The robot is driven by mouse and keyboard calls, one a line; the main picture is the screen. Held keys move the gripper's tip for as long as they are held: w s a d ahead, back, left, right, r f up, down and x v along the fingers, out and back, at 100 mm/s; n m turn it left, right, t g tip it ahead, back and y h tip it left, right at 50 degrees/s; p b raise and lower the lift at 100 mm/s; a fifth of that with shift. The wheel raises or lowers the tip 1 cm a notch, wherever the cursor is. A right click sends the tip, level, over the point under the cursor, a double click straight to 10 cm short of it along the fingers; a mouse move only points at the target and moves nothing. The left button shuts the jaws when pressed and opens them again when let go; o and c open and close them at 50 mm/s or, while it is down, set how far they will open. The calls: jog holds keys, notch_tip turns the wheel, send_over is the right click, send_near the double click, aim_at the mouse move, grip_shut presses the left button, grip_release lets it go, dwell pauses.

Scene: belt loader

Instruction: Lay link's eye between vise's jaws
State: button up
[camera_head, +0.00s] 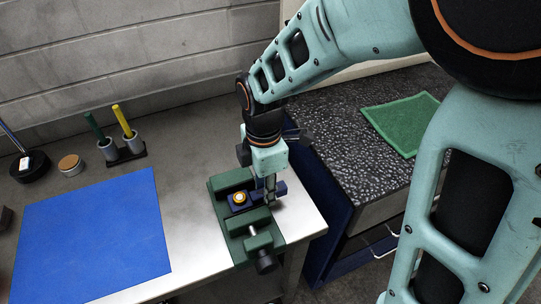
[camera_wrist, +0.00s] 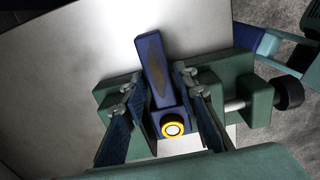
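A dark blue link (camera_wrist: 156,62) has a square end with a yellow-ringed round eye (camera_wrist: 172,128). In the head view the eye (camera_head: 239,198) sits between the two jaws of the green vise (camera_head: 232,181), and the shank reaches right past the vise. The vise (camera_wrist: 259,103) also shows in the wrist view, with its screw at right. My gripper (camera_head: 270,197) points down over the shank. In the wrist view its fingers (camera_wrist: 158,84) stand on either side of the link, open, with gaps beside it. Whether the link touches the jaws is unclear.
The vise stands near the right end of a metal bench (camera_head: 190,215). A blue mat (camera_head: 95,240) lies left, with a pen holder (camera_head: 122,150) and a round tin (camera_head: 70,165) behind. A dark speckled counter (camera_head: 340,140) with a green mat (camera_head: 402,122) is at right.

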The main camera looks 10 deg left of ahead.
notch_tip(320, 180, up, 12)
jog(key=shift+r+p, duration=0.2)
jog(key=shift+p, duration=0.25)
dwell(0.4)
